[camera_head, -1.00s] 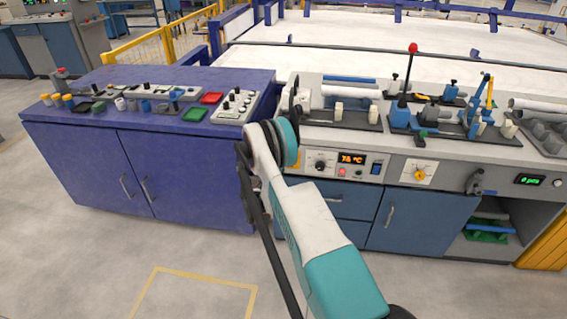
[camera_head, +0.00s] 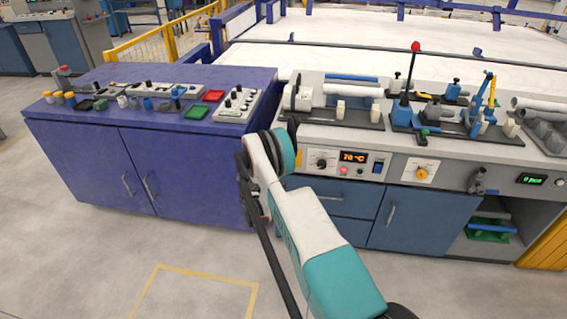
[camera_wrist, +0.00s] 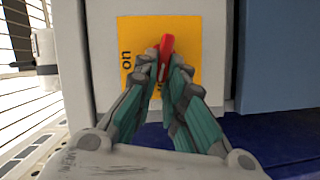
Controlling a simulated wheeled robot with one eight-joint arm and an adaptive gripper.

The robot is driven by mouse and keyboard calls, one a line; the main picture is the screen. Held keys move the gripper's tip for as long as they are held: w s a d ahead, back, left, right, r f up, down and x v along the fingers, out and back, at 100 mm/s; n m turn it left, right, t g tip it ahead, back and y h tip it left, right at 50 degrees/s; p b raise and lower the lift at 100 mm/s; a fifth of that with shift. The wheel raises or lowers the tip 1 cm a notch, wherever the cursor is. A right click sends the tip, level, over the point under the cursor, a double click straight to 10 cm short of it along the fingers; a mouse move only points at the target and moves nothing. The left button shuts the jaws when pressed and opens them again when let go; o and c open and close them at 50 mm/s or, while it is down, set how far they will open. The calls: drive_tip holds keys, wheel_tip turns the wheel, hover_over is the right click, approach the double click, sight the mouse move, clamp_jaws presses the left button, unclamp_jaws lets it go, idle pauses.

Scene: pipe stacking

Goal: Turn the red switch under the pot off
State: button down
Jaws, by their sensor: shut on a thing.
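The red switch (camera_wrist: 167,46) shows in the wrist view as a narrow lever, slightly tilted, on a yellow plate (camera_wrist: 190,30). The word "on" is printed sideways at the plate's left. My gripper (camera_wrist: 160,68) is shut on the red switch, with its teal fingers on both sides of the lever's lower part. The fingers hide the lever's base and most of the lower plate. In the head view my arm hides the gripper and switch; a sliver of yellow (camera_head: 298,158) shows beside the arm at the grey bench's left end. I cannot make out a pot.
A purple cabinet (camera_head: 95,165) with knobs on top stands left of the grey bench (camera_head: 400,145). The bench front carries a temperature display (camera_head: 354,157) and a yellow knob (camera_head: 421,174). Pipe fixtures cover its top. The floor in front is open.

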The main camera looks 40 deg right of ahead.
drive_tip(key=c, duration=1.7)
unclamp_jaws()
drive_tip(key=shift+o, duration=0.2)
drive_tip(key=v, duration=1.2)
drive_tip(key=shift+w, duration=0.1)
